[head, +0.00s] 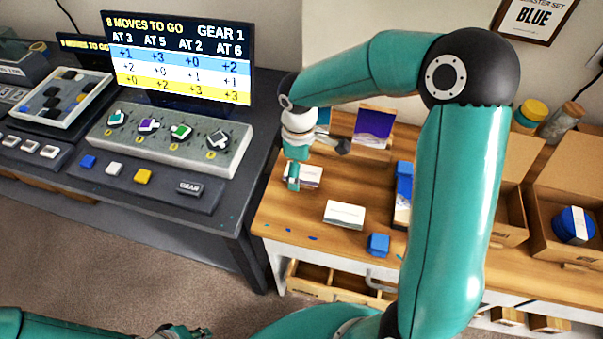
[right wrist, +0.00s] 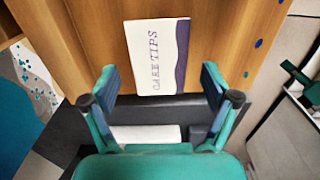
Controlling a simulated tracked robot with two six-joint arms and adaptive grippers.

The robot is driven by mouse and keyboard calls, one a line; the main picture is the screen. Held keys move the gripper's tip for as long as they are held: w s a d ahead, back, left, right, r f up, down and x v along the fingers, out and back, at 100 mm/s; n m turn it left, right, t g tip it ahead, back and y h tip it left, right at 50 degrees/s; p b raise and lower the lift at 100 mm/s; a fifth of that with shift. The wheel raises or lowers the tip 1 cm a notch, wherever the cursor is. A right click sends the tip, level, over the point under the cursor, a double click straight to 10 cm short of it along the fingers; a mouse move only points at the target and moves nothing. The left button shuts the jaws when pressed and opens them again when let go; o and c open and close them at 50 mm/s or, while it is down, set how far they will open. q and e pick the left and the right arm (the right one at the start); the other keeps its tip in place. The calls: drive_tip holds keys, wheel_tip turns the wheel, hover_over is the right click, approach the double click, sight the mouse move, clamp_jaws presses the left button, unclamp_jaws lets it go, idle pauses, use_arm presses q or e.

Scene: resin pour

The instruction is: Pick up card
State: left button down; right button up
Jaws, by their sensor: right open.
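A white card (right wrist: 155,55) printed "CARE TIPS" with a dark purple wavy edge lies on the wooden table in the right wrist view. My right gripper (right wrist: 158,82) is open, with one finger on each side of the card's near end; I cannot tell whether they touch it. In the head view my right gripper (head: 292,183) points down beside a white card or stack (head: 307,174), which it partly covers. Another white card stack (head: 345,214) lies nearer the table's front. Part of my left gripper (head: 175,331) shows at the bottom edge, its fingers unclear.
A blue block (head: 378,244) sits near the front edge of the wooden table (head: 300,215). A purple picture card (head: 374,127) stands behind. Open cardboard boxes (head: 560,205) are at the right. A dark desk with a screen (head: 180,58) and a control panel (head: 170,140) is at the left.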

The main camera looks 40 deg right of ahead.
drive_tip(key=c, duration=0.8)
